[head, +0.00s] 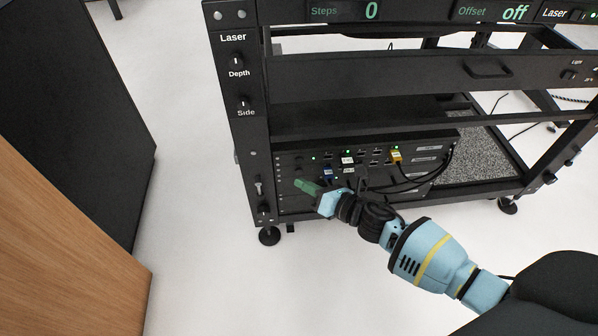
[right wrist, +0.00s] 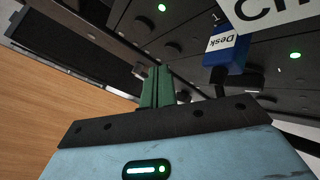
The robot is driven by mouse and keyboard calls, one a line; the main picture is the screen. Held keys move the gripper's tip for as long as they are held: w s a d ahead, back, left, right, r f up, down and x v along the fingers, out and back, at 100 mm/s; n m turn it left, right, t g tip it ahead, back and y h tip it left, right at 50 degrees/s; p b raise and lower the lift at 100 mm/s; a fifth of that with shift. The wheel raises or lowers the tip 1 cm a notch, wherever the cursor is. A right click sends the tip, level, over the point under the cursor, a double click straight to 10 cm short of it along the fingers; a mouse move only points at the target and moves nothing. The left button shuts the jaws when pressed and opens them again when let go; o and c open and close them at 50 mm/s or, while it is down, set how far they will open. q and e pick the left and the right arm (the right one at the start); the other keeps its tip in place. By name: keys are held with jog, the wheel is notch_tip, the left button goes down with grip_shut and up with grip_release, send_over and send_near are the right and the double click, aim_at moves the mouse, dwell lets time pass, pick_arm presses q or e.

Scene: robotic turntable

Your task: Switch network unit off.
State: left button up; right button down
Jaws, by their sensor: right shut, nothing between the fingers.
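The network unit (head: 420,163) is a black box low in the black rack, with several cables plugged in and small green lights lit along its front. My right gripper (head: 306,186) has green fingers pressed together with nothing between them. It is in front of the unit's left part, and I cannot tell whether it touches. In the right wrist view the shut fingers (right wrist: 157,88) point at the dark front panel, left of a blue plug labelled Desk (right wrist: 226,52). Green lights glow there too. The unit's switch cannot be made out clearly. My left gripper is not in view.
The rack's left post (head: 246,120) carries Laser Depth and Side knobs and a small toggle lower down. A drawer with a handle (head: 489,70) is above the unit.

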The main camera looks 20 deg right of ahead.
jog(key=s+a+p, duration=0.1)
jog(key=s, duration=0.4)
jog(key=shift+s+a+p, duration=0.3)
jog(key=shift+s, duration=0.1)
dwell(0.4)
